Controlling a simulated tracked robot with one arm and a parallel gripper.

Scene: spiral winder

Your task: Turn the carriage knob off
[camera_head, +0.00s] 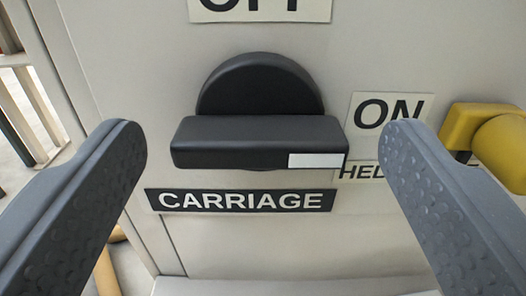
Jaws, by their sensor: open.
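The carriage knob (258,130) is a black round knob with a thick grip bar across it, on a pale panel. Its bar lies level, and the white mark (316,160) on the bar is at the right end, on the side of the "ON" label (391,110). The "OFF" label (260,8) is above the knob, cut by the top edge. The "CARRIAGE" label (241,200) is below it. My gripper (262,142) is open, with one finger to the left and one to the right of the knob. Neither finger appears to touch it.
A yellow part (490,140) sticks out at the right, close to my right finger. Another label (362,172), partly hidden by that finger, is under "ON". The panel's left edge (68,60) is near my left finger, with bars (28,105) beyond it.

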